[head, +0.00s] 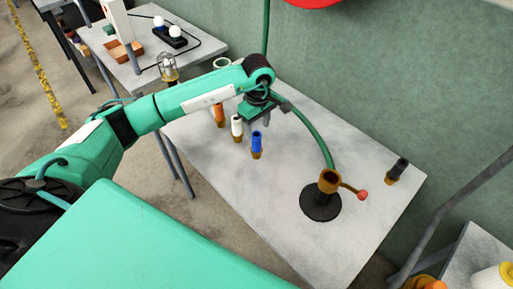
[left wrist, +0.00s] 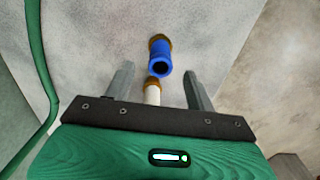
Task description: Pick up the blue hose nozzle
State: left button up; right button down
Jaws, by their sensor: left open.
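The blue hose nozzle (head: 257,141) stands upright on the grey table in the head view, with a brass-coloured base. It also shows in the left wrist view (left wrist: 160,58), ahead of and between the fingers. My left gripper (head: 259,113) is open and empty, above the table and just above the blue nozzle. In the left wrist view its two fingers (left wrist: 158,85) are spread apart. A white nozzle (head: 237,126) stands left of the blue one; in the left wrist view a white nozzle (left wrist: 152,92) shows between the fingers, nearer the gripper body. My right gripper is not in view.
An orange nozzle (head: 219,114) stands beyond the white one, and a black nozzle (head: 398,168) at the table's right. A brass fitting (head: 329,181) on a black base joins a green hose (head: 318,134). The table's (head: 275,203) front middle is clear.

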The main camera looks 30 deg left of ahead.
aim_at(256, 133)
pick_arm(q)
notch_tip(256, 133, down, 2)
jog(key=shift+f, duration=0.2)
jog(key=f, duration=0.1)
jog(key=f+p, duration=0.2)
jog(key=f, duration=0.1)
jog(key=shift+a, duration=0.25)
jog(key=shift+f, duration=0.65)
jog(key=c, duration=1.2)
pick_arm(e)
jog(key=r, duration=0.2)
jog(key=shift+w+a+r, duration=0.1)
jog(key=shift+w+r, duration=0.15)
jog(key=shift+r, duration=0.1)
pick_arm(q)
jog(key=shift+r, duration=0.1)
